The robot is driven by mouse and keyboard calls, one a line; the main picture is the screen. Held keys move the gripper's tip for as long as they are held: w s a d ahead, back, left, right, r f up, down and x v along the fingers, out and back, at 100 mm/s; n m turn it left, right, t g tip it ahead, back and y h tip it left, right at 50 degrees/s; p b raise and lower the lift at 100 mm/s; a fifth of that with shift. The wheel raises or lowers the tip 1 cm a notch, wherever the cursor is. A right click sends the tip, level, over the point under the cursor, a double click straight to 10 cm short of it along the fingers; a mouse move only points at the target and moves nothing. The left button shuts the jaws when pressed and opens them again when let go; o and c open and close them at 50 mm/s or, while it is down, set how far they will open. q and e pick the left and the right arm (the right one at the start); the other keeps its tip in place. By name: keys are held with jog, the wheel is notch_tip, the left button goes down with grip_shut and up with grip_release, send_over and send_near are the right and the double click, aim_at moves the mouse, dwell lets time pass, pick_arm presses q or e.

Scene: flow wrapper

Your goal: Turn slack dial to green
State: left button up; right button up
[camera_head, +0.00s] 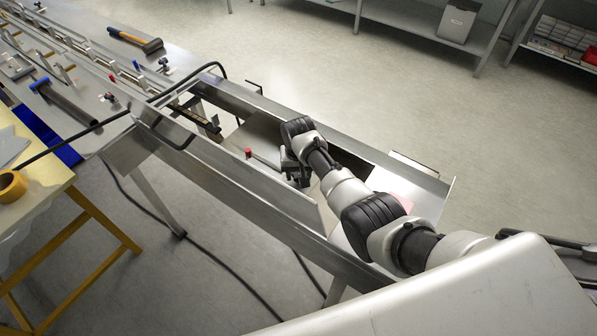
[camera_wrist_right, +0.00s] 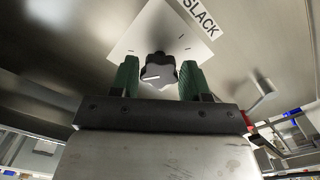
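The slack dial (camera_wrist_right: 158,72) is a black lobed knob with a short white pointer line. It sits on a white square plate (camera_wrist_right: 128,36) beside a "SLACK" label (camera_wrist_right: 200,16) in the right wrist view. My right gripper (camera_wrist_right: 160,78) has its two green fingers on either side of the dial, with what look like narrow gaps. In the head view my right gripper (camera_head: 294,172) is down inside the metal machine frame, and the dial is hidden there. No green mark is visible on the plate; the fingers cover part of it. My left gripper is out of view.
The machine's long metal side rails (camera_head: 235,190) enclose my right arm. A red-topped lever (camera_head: 248,153) stands just left of the gripper. A black cable (camera_head: 205,70) arches over the machine. A wooden table (camera_head: 50,180) stands at left.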

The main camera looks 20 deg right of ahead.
jog(key=c, duration=0.5)
jog(key=shift+o, duration=0.2)
jog(key=shift+n, duration=0.3)
jog(key=shift+d+r+n+p, duration=0.1)
jog(key=shift+n+p, duration=0.4)
jog(key=shift+n, duration=0.4)
jog(key=n, duration=0.2)
jog(key=shift+n+p, duration=0.3)
jog(key=shift+p, duration=0.05)
jog(key=n, duration=0.4)
jog(key=shift+d+p, duration=0.1)
jog(key=shift+p, duration=0.2)
jog(key=n, duration=0.4)
jog(key=shift+n, duration=0.3)
